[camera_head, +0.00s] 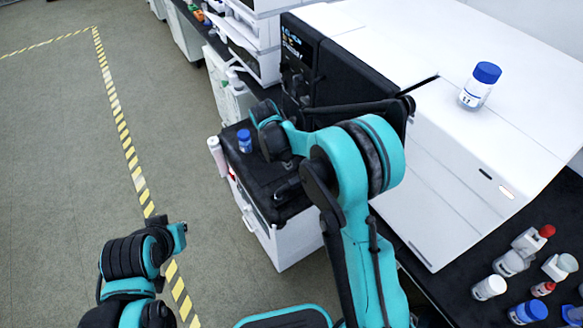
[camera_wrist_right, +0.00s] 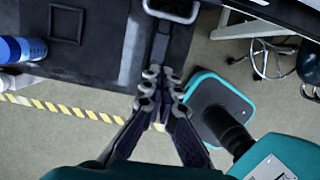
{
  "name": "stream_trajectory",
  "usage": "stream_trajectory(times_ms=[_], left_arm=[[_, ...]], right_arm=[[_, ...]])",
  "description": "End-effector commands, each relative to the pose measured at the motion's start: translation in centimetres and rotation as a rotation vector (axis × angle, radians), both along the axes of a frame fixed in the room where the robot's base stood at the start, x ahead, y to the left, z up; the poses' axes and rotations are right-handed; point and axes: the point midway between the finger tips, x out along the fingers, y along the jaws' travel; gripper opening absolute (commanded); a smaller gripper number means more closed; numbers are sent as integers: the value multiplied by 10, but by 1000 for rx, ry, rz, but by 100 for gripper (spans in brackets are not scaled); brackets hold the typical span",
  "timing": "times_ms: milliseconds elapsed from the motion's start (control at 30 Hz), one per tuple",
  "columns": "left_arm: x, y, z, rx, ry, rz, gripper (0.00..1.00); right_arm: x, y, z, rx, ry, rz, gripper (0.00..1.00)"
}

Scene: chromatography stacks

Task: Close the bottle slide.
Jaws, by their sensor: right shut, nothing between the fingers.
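The bottle slide (camera_head: 262,205) is a black tray standing out from the front of the dark instrument stack. A blue-capped bottle (camera_head: 245,140) is on it near its left edge. In the right wrist view the slide's dark surface (camera_wrist_right: 100,60) fills the upper left, with a pale loop handle (camera_wrist_right: 172,12) at the top. My right gripper (camera_wrist_right: 163,95) is shut and empty, its tips overlapping the slide's edge in that view; contact cannot be told. In the head view my right arm reaches over the slide and hides part of it. My left arm shows at lower left; its fingers do not show.
A white instrument (camera_head: 450,170) stands to the right with a blue-capped bottle (camera_head: 480,86) on top. Several small bottles stand on the dark bench (camera_head: 450,290) at lower right. The floor (camera_head: 60,150) at left is clear, with yellow-black tape.

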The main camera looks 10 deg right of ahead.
Motion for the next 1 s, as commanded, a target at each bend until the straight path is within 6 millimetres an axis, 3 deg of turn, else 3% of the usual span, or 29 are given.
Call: stream_trajectory(times_ms=[500, 700, 1000], left_arm=[[0, 0, -36, -3, 1, 3, 0], [0, 0, -40, -3, 1, 3, 0], [0, 0, -42, -3, 1, 3, 0]], right_arm=[[9, -25, -96, 2, -2, -5, 0], [19, -51, -86, 2, -2, -7, 0], [22, -59, -83, 2, -2, -3, 0]])
